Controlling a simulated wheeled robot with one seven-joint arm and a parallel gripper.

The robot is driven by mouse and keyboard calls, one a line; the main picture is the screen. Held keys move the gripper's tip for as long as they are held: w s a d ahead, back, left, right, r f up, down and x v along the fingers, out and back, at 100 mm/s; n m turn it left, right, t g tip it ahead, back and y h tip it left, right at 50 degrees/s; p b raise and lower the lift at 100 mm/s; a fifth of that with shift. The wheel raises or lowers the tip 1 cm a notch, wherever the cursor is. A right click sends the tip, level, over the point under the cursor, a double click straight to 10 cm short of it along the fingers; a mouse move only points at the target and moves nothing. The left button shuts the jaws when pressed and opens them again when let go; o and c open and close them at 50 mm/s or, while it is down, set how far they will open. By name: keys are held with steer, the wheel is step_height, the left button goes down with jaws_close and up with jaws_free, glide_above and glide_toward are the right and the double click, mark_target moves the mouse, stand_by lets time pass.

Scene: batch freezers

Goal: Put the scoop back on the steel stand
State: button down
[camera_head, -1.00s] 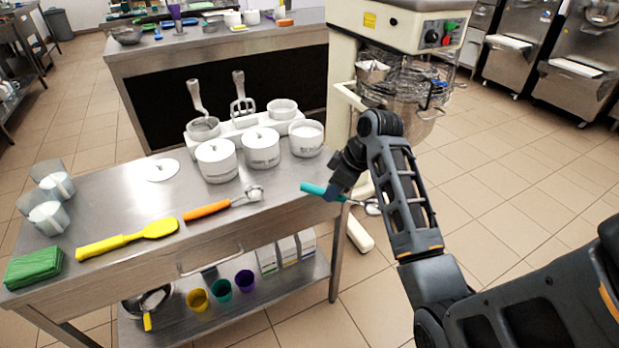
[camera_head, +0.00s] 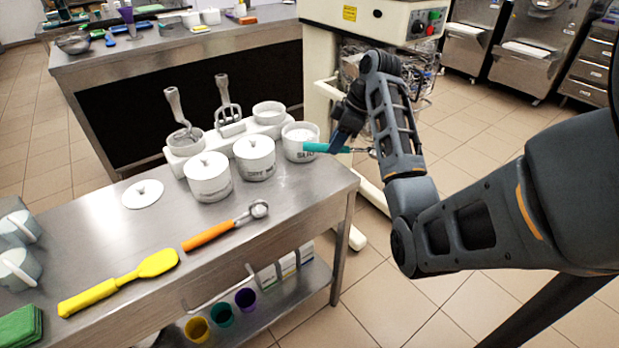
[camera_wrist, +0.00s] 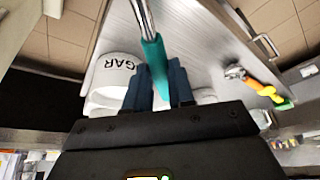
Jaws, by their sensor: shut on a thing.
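My gripper (camera_head: 339,138) is shut on the teal handle of a scoop (camera_head: 318,148). The scoop is in the air near the right end of a steel table (camera_head: 300,205), its handle end overlapping the sugar pot in the head view. Its metal end points right and is partly hidden by my arm. In the wrist view the teal handle (camera_wrist: 157,68) lies between my two blue fingers (camera_wrist: 162,88), with the metal shaft running up out of frame. I see no separate stand; the steel table may be it.
White lidded pots (camera_head: 208,177) and the open sugar pot (camera_head: 299,141) stand near the table's back edge. An orange-handled scoop (camera_head: 225,227) and a yellow spatula (camera_head: 118,282) lie in front. The front right tabletop is clear. A mixer (camera_head: 375,20) stands behind.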

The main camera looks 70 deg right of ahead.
steer(key=w+a+f, duration=0.2)
steer(key=w+a+f+p, duration=0.1)
steer(key=w+a, duration=0.1)
steer(key=shift+w+a+f, duration=0.3)
steer(key=shift+w+f, duration=0.05)
steer(key=shift+f, duration=0.05)
steer(key=shift+f+p, duration=0.35)
steer(key=shift+f, duration=1.75)
steer(key=shift+a+f, duration=0.1)
steer(key=shift+f, duration=0.05)
steer(key=c, duration=1)
jaws_free()
steer(key=shift+o, duration=0.2)
steer(key=v, duration=1.2)
steer(key=shift+r+p, duration=0.2)
steer(key=shift+p, duration=0.25)
steer(key=shift+w+f, duration=0.1)
